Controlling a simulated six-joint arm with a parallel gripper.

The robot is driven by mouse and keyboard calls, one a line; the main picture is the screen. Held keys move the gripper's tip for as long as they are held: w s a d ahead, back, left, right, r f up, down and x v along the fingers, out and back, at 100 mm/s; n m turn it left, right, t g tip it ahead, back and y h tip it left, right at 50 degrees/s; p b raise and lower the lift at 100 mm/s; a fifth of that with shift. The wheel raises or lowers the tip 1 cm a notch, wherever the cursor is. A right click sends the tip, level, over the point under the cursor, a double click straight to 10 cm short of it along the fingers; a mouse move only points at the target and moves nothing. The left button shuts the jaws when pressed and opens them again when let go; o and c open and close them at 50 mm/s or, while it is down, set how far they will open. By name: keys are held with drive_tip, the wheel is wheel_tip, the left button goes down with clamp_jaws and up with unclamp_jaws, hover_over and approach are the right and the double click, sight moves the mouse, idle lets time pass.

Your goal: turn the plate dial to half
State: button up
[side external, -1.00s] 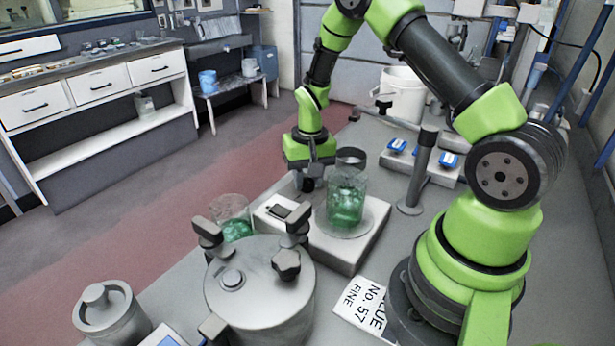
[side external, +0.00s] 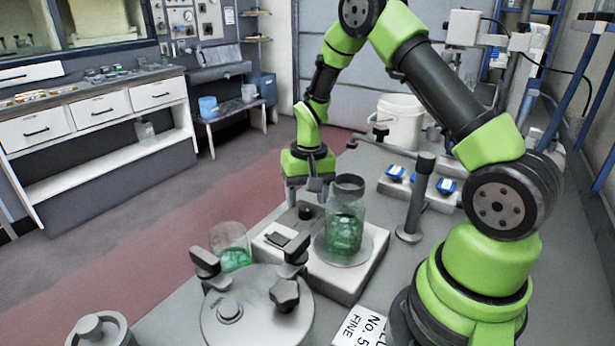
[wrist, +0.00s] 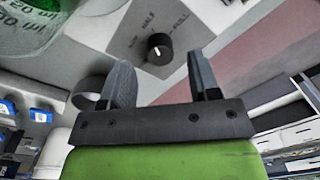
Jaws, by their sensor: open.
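The plate dial (wrist: 158,46) is a small black knob with a white mark, on a grey panel with lettering around it. One label appears to read HALF; I cannot tell exactly which label the mark points at. In the side view the dial (side external: 306,211) is a dark stub at the back end of the pale hot-plate base (side external: 345,285). My gripper (wrist: 160,72) is open and empty, pointing down. In the side view my gripper (side external: 307,193) is just above the dial. In the wrist view the knob shows between and beyond the fingertips, apparently untouched.
A stand post (side external: 418,195) is to the right. A lidded metal pot (side external: 255,310) and a second green beaker (side external: 231,247) are in front.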

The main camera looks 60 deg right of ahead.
wheel_tip(320, 180, up, 7)
drive_tip(key=shift+r, duration=0.15)
drive_tip(key=shift+s+d, duration=0.1)
wheel_tip(320, 180, up, 12)
drive_tip(key=n+t, duration=0.2)
drive_tip(key=t, duration=0.1)
hover_over(308, 208)
drive_tip(key=s+a, duration=0.5)
drive_tip(key=a, duration=0.2)
drive_tip(key=s+a+r+n+t, duration=0.1)
drive_tip(key=s+a+r+t, duration=0.1)
drive_tip(key=s, duration=0.4)
drive_tip(key=s+a+r+n+t+y, duration=0.1)
drive_tip(key=s+a+r, duration=0.1)
drive_tip(key=s+a, duration=0.2)
drive_tip(key=shift+s+a+t+y, duration=0.15)
drive_tip(key=shift+s+t+y, duration=0.2)
drive_tip(key=shift+s, duration=0.5)
